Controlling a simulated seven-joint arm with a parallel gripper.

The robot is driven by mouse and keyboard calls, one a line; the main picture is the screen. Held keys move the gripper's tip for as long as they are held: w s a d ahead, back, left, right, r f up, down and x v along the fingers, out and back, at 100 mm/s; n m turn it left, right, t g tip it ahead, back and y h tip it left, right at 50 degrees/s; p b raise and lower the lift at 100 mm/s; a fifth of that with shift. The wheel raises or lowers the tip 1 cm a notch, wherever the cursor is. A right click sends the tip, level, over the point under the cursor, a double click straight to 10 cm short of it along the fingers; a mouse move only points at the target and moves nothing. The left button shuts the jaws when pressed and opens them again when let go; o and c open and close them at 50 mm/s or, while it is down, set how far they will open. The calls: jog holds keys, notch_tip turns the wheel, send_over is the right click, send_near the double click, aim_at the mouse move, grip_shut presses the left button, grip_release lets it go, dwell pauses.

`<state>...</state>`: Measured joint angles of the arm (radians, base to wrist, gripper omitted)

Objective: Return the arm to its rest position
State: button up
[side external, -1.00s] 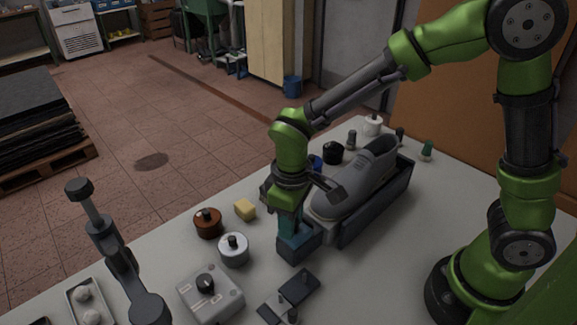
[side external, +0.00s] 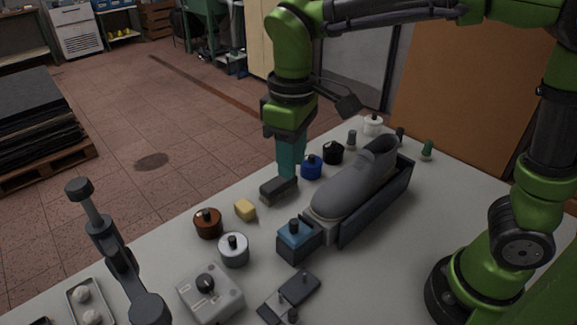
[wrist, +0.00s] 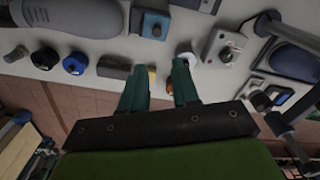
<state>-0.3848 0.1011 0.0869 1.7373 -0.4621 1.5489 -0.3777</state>
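My gripper (side external: 291,160) hangs above the table's far side, its teal fingers pointing down. In the wrist view the two fingers (wrist: 161,68) stand apart with nothing held between them. In the side view the fingertips appear just over a dark grey block (side external: 279,190); I cannot tell the exact height between them.
A grey shoe last (side external: 350,190) lies in a dark cradle (side external: 378,208). In front stands a blue box with a knob (side external: 296,240). A yellow block (side external: 245,210), brown jar (side external: 208,223), silver jar (side external: 234,249) and blue jar (side external: 312,167) stand nearby. A dark jointed stand (side external: 117,250) rises at front left.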

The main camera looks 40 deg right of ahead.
jog(key=shift+r, duration=0.7)
jog(key=s+d+m+t+y, duration=0.2)
jog(key=s+d+m+t, duration=0.5)
jog(key=d, duration=0.6)
jog(key=shift+s+f+m, duration=0.3)
jog(key=shift+s+m, duration=0.5)
jog(key=shift+s, duration=0.25)
